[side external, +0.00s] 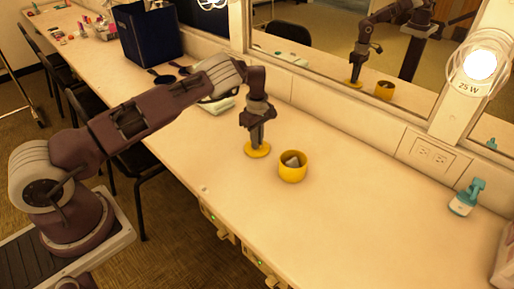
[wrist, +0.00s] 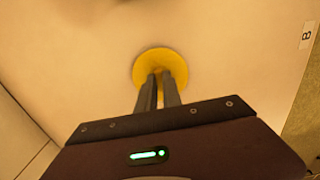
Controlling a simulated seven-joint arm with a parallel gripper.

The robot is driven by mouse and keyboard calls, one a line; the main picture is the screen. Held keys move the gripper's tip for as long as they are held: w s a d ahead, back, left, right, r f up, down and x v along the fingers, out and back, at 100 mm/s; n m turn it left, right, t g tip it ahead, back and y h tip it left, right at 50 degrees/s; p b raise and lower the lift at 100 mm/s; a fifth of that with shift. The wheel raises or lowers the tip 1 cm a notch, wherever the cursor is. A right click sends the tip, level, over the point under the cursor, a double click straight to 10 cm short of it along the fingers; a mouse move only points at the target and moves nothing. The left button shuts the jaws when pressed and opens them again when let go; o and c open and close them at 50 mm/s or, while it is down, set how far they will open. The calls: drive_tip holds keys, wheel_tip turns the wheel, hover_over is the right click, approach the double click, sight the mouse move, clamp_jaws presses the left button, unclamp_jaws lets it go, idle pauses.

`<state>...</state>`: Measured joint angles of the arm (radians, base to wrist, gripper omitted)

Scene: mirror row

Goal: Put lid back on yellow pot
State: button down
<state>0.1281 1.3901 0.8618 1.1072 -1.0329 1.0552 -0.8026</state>
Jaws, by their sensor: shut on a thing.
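The yellow lid (side external: 257,151) is a flat round disc at or just above the counter, left of the pot; I cannot tell whether it touches the counter. My gripper (side external: 256,143) points down at the lid's middle and is shut on it. In the wrist view the lid (wrist: 160,65) lies beyond my two close fingertips (wrist: 161,78), which hide its grip point. The yellow pot (side external: 292,172) stands upright and open just right of the lid, with something pale inside. The pot is not in the wrist view.
A mirror (side external: 330,50) behind the counter reflects the arm and pot. The counter (side external: 370,215) right of the pot is clear.

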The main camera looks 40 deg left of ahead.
wheel_tip(320, 180, up, 10)
drive_tip(key=d+r, duration=0.3)
drive_tip(key=d, duration=1.3)
drive_tip(key=shift+s+a+f, duration=0.1)
drive_tip(key=shift+a+f, duration=0.05)
drive_tip(key=shift+f, duration=2.85)
drive_tip(key=shift+f, duration=0.15)
drive_tip(key=c, duration=0.9)
unclamp_jaws()
drive_tip(key=shift+c, duration=0.2)
